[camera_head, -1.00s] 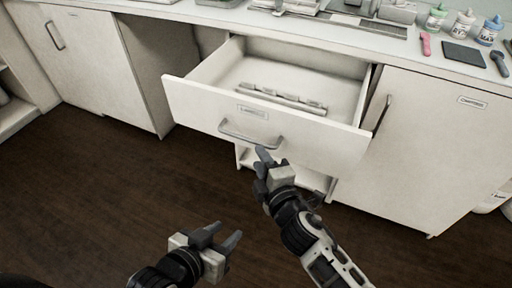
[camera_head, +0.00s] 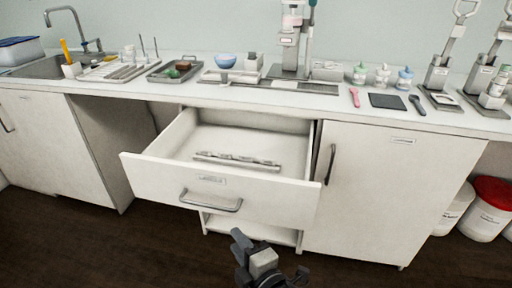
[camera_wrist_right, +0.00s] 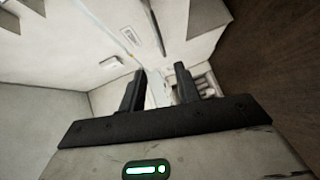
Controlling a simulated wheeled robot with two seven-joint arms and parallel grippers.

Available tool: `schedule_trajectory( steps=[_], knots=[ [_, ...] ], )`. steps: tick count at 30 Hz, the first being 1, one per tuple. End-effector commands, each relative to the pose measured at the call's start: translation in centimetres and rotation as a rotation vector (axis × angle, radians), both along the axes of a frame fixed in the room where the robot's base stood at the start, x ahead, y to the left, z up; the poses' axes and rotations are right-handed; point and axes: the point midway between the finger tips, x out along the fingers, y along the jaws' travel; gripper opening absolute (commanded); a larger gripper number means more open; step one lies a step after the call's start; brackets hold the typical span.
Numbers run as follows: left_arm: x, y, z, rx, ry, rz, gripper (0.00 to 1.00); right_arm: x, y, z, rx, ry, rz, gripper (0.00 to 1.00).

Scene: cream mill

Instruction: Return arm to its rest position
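My right gripper (camera_head: 242,246) is at the bottom middle of the head view, low in front of the cabinets. In the right wrist view its two dark fingers (camera_wrist_right: 161,88) stand apart with nothing between them, so it is open and empty. It is apart from the grey handle (camera_head: 211,202) of the pulled-out white drawer (camera_head: 160,183), below and to the right of it in the picture. My left gripper is not in view. A low metal item (camera_head: 237,160) lies in the open drawer.
The counter (camera_head: 225,95) above carries a blue bowl (camera_head: 225,61), a tray (camera_head: 172,74), small bottles and a pink tool (camera_head: 354,97). A cabinet door (camera_head: 375,190) is closed to the right of the drawer. Tubs (camera_head: 486,215) stand at far right. Dark floor is clear at lower left.

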Motion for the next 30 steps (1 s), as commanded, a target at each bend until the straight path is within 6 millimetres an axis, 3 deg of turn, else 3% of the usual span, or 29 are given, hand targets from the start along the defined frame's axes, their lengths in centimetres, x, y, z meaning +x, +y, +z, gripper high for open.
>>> schedule_trajectory(
  steps=[4, 8, 9, 12, 15, 21, 30],
  knots=[
    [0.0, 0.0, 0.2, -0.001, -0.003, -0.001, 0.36, 0.3, -2.1, 0.1, 0.064, 0.086, -0.105, 0.33],
    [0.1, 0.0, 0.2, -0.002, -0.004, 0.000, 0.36, -0.1, -8.8, -0.5, 0.244, 0.352, -0.406, 0.33],
    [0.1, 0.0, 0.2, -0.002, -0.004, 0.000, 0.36, -0.9, -11.4, -0.9, 0.311, 0.457, -0.519, 0.33],
    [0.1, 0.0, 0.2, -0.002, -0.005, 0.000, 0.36, -3.8, -16.6, -2.2, 0.447, 0.687, -0.754, 0.33],
    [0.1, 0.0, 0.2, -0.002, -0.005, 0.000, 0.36, -6.9, -19.9, -3.0, 0.533, 0.851, -0.914, 0.33],
    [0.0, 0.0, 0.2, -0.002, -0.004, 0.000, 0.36, -12.4, -23.7, -3.3, 0.635, 1.078, -1.131, 0.33],
    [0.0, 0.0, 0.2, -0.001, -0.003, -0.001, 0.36, -19.9, -26.8, -2.2, 0.707, 1.325, -1.364, 0.33]
  ],
)
